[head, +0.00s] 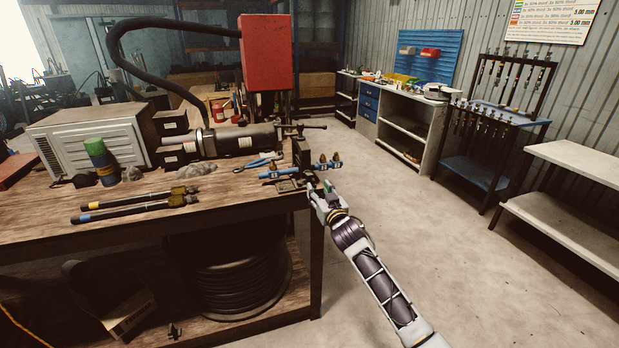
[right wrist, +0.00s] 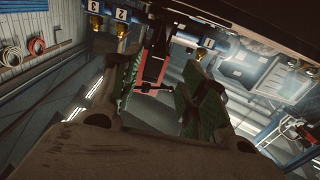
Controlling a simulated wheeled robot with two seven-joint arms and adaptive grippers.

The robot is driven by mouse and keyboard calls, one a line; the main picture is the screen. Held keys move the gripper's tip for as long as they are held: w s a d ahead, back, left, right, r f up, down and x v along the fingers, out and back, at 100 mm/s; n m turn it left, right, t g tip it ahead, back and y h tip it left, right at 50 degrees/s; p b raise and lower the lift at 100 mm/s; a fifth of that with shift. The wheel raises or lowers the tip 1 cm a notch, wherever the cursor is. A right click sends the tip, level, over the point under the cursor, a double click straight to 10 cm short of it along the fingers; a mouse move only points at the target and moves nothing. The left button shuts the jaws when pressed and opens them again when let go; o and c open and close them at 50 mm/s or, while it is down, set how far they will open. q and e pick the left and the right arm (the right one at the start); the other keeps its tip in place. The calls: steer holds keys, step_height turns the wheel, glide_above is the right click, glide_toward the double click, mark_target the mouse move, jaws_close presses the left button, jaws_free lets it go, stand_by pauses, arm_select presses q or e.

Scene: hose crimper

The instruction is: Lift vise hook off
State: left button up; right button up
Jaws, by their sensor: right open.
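My right gripper (head: 322,187) is at the right front corner of the workbench (head: 230,198), beside dark metal parts that look like the vise (head: 302,153). In the right wrist view my right gripper (right wrist: 160,85) has its two green-padded fingers spread apart. A red shape (right wrist: 154,66) and a dark T-shaped bar show in the gap, seemingly beyond the fingers. I cannot clearly make out the vise hook; it is small, dark and partly hidden by the gripper. No contact with it can be confirmed. My left gripper is not in view.
Blue fittings with brass ends (head: 325,166), blue pliers (head: 258,162), two black hoses (head: 135,207) and a green-topped bottle (head: 102,160) lie or stand on the bench. The black cylinder machine (head: 240,139) and red box (head: 266,52) are behind. Open floor lies to the right.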

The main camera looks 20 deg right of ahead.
mark_target(310, 174)
steer(key=shift+w+a, duration=0.15)
steer(key=shift+w, duration=5.15)
jaws_close()
